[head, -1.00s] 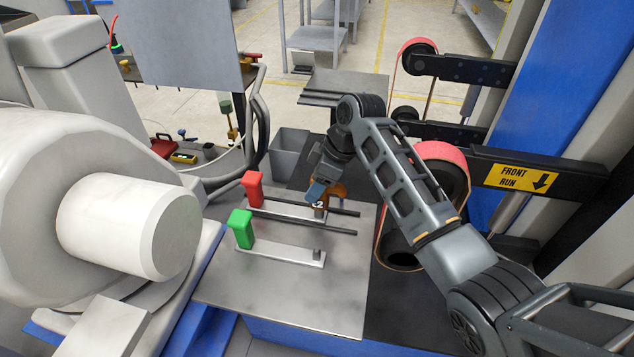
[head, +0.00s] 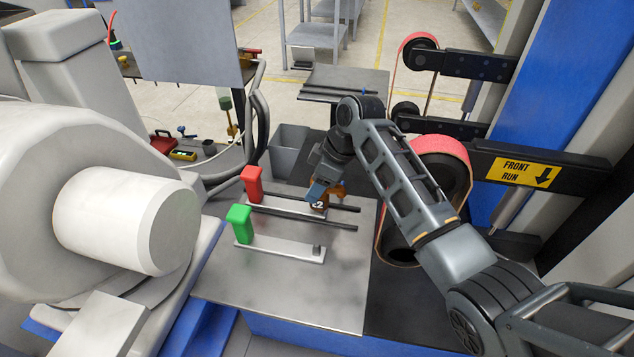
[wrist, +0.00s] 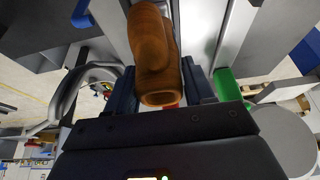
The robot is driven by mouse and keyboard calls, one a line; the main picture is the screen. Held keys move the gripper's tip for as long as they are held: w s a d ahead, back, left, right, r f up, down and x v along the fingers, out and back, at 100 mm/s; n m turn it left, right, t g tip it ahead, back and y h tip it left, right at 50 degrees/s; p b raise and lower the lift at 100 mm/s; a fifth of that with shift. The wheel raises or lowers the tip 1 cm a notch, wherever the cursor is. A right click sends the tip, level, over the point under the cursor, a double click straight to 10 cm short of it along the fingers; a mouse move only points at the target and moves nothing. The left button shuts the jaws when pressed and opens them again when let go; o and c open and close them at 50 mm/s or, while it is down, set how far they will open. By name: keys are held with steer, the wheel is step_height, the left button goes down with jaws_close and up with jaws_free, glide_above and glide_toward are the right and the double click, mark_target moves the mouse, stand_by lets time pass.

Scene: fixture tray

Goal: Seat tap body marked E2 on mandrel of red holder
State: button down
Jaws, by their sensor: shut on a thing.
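The tap body (head: 320,202) is brown-orange and carries a mark of which "2" can be read. It is at the right end of the red holder's bar (head: 285,207), where the mandrel is hidden behind it. My gripper (head: 322,190) is shut on the tap body, which also fills the space between the fingers in the wrist view (wrist: 155,55). I cannot tell how far down on the mandrel it sits. The red holder's block (head: 252,183) stands at the bar's left end.
The green holder (head: 239,222) lies in front, with a bare mandrel (head: 317,250) at its right end. Two dark rods (head: 310,220) lie along the tray (head: 280,300). A sanding belt (head: 440,152) stands close to the arm on the right. The tray's front is clear.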

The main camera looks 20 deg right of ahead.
steer(key=shift+f+b, duration=0.6)
steer(key=shift+f, duration=0.45)
steer(key=shift+c, duration=1.7)
jaws_free()
steer(key=shift+f, duration=0.1)
